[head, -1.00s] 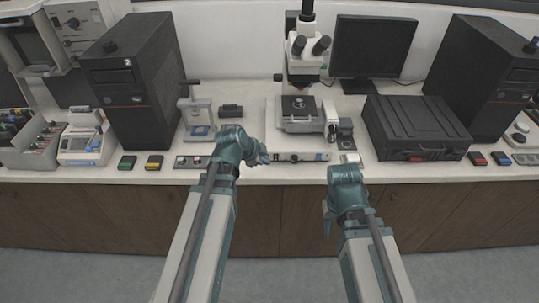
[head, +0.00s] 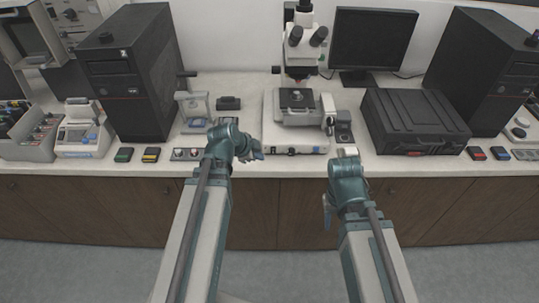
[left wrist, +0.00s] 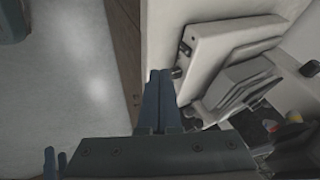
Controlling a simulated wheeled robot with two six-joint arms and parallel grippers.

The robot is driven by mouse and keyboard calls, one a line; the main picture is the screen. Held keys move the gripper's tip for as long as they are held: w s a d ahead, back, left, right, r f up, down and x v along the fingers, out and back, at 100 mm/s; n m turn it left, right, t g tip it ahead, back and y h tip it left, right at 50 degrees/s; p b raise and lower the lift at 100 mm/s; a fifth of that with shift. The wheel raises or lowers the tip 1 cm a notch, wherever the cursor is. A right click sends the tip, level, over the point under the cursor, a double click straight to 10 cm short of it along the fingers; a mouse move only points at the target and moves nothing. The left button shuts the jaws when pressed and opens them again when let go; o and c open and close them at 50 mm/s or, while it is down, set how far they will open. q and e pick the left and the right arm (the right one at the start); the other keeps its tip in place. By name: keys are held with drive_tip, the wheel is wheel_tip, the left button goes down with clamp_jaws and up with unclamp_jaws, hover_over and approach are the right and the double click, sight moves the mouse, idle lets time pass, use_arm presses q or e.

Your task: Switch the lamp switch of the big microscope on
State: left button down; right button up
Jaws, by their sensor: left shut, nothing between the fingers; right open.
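The big microscope (head: 303,92) stands at the counter's middle with its white base (head: 268,130) toward me. Its base also shows in the left wrist view (left wrist: 222,45), with a dark knob and a small black part on its front face. In the head view several small dark controls and a blue one sit on that face; I cannot tell which is the lamp switch. My left gripper (head: 259,153) is shut and empty, close to the base's front left corner; its fingertips show in the left wrist view (left wrist: 160,74) beside the knob, contact unclear. My right gripper (head: 327,212) is open, low before the counter.
A small press-like stand (head: 195,108) and a panel with knobs (head: 187,154) lie left of the microscope. A black case (head: 415,120) and a small dark box (head: 343,130) are to its right. The counter's front edge runs just below the microscope base.

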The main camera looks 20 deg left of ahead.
sight(273, 150)
use_arm(q)
drive_tip(key=b+x, duration=0.8)
drive_tip(key=x, duration=0.2)
drive_tip(key=shift+w+f+b, duration=0.1)
drive_tip(key=shift+f+b, duration=0.15)
drive_tip(key=shift+b, duration=0.05)
drive_tip(key=w, duration=0.2)
drive_tip(key=shift+w+a, duration=0.3)
drive_tip(key=shift+w, duration=0.1)
drive_tip(key=shift+w+a, duration=0.15)
drive_tip(key=shift+w, duration=0.4)
drive_tip(key=shift+w+a+f+b, duration=0.1)
drive_tip(key=shift+w+f+b, duration=0.15)
drive_tip(key=shift+b, duration=0.05)
drive_tip(key=shift+r, duration=0.25)
